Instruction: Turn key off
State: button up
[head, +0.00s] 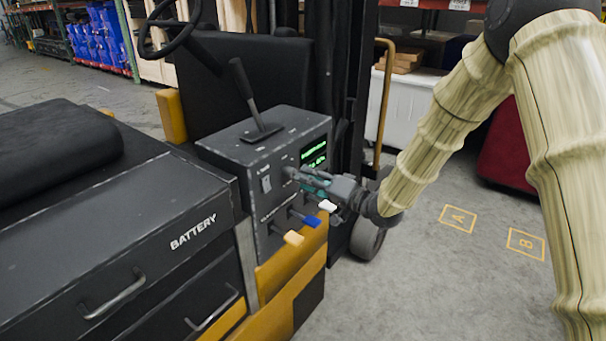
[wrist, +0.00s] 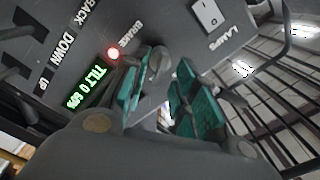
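The dark control console (head: 238,160) of the forklift stands in the middle of the head view. My gripper (head: 296,178) reaches in from the right, its fingertips close to the console's front panel. In the wrist view my gripper (wrist: 162,75) is open, with teal pads on its two fingers. A rounded grey piece (wrist: 158,60), which looks like the key, shows between the fingertips, nearer the left finger. I cannot tell whether a finger touches it or how it is turned. In the head view the key is hidden behind my fingers.
Blue (head: 312,220), white (head: 327,206) and orange (head: 292,238) levers stick out below my gripper. A tall lever (head: 243,85) rises from the console top.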

jog(key=shift+x, duration=1.2)
grip_shut()
